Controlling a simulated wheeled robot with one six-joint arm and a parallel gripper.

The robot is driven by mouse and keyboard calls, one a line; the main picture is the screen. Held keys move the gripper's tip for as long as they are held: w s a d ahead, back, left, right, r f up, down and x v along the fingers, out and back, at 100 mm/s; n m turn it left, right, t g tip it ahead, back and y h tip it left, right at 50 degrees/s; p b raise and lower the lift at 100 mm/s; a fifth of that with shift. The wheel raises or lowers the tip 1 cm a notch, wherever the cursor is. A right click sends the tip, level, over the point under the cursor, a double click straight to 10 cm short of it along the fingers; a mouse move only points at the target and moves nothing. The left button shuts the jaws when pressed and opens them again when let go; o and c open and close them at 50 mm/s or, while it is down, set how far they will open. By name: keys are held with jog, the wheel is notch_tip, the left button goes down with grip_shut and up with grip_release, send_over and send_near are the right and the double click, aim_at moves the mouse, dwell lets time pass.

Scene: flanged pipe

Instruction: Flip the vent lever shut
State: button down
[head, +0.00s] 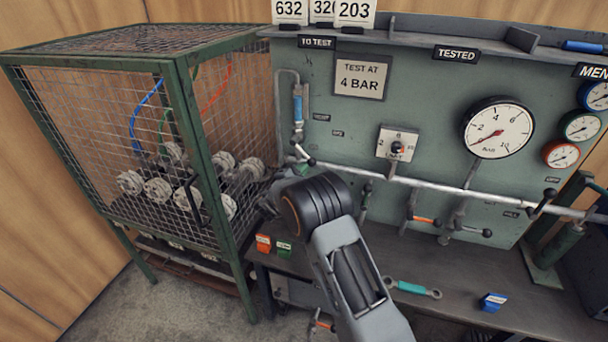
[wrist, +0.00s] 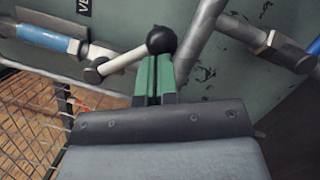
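The vent lever (head: 303,153) is a short pale handle with a black ball knob, low on the left of the green panel. In the wrist view the lever (wrist: 126,60) slants up to the right from its round pivot to the knob. A label beginning "VE" (wrist: 84,7) is partly visible above it. My gripper (wrist: 154,68) has its green fingers together, with only a thin line between them and nothing seen held. The fingertips are just below the knob and overlap the lever's end in view; I cannot tell whether they touch. In the head view my wrist hides most of the gripper.
A pale pipe (head: 445,187) runs across the panel, with other levers below it. A wire cage (head: 190,130) stands close on the left. A spanner (head: 412,288) and a blue block (head: 493,302) lie on the bench; orange and green blocks (head: 273,245) are near my arm.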

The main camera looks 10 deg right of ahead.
aim_at(314, 160)
jog(key=d+r+n+t, duration=0.1)
jog(key=n, duration=0.2)
jog(key=s+d+r+n+t+b, duration=0.1)
jog(key=n, duration=0.1)
jog(key=d+r+n+t, duration=0.1)
jog(key=r+n, duration=0.1)
jog(key=n, duration=0.1)
jog(key=shift+s+d+r+n+y+b, duration=0.1)
jog(key=shift+s+d+n+y+b, duration=0.05)
jog(key=shift+s+n+y+b, duration=0.2)
jog(key=shift+d+r, duration=0.1)
jog(key=shift+r, duration=0.4)
jog(key=shift+s, duration=0.1)
